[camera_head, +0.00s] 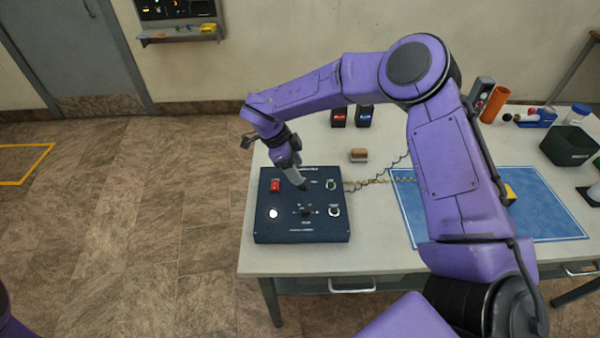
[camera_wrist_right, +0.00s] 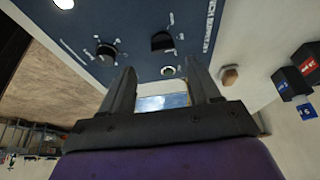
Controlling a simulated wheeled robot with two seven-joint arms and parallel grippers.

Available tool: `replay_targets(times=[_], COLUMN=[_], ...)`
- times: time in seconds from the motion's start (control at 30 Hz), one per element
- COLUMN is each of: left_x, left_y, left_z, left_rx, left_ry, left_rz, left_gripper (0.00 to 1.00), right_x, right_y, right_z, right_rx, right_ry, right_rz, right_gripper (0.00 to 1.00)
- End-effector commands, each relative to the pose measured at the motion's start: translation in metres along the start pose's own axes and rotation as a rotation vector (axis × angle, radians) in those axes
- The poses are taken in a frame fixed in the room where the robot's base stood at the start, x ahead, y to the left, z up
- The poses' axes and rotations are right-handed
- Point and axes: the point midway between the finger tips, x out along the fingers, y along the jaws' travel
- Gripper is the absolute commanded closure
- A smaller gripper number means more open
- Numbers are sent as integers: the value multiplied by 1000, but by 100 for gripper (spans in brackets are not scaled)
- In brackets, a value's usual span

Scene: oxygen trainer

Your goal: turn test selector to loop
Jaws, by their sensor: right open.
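The dark blue trainer panel (camera_head: 264,234) lies on the near left part of the table. A black knob (camera_head: 306,211) with small marks around it sits low in its middle. The wrist view shows this knob (camera_wrist_right: 105,52) and a second black knob (camera_wrist_right: 162,42) nearer the panel's title edge. The labels are too small to read, so I cannot tell which is the test selector. My right gripper (camera_head: 303,187) is low over the panel's upper middle and hides part of it. My left gripper is out of view.
A red switch (camera_head: 275,186) and a white round lamp (camera_head: 273,213) are on the panel's left side. A coiled cord (camera_head: 368,183) runs right towards a blue mat (camera_head: 545,210). A brown block (camera_head: 358,155) and red and blue boxes stand behind.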

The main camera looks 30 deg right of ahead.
Motion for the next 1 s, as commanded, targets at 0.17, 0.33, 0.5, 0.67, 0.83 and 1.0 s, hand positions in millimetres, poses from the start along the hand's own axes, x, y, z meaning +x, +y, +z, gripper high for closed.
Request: replay_targets(times=[0.17, 0.33, 0.5, 0.67, 0.83, 1.0], left_x=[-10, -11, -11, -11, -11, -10], left_y=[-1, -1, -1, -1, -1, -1], left_z=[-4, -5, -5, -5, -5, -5], left_rx=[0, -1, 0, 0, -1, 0], left_ry=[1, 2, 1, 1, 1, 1], left_rz=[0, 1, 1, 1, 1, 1], left_gripper=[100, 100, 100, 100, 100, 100], right_x=[34, 50, 52, 52, 52, 52], right_y=[-2, -3, -3, -3, -3, -3], right_z=[0, 0, 0, 0, 0, 1], right_rx=[0, 2, 4, 4, 2, 12], right_ry=[4, 3, 3, 3, 2, 2], right_rz=[5, 4, 4, 4, 4, 9], right_gripper=[38, 38, 38, 68, 94, 94])
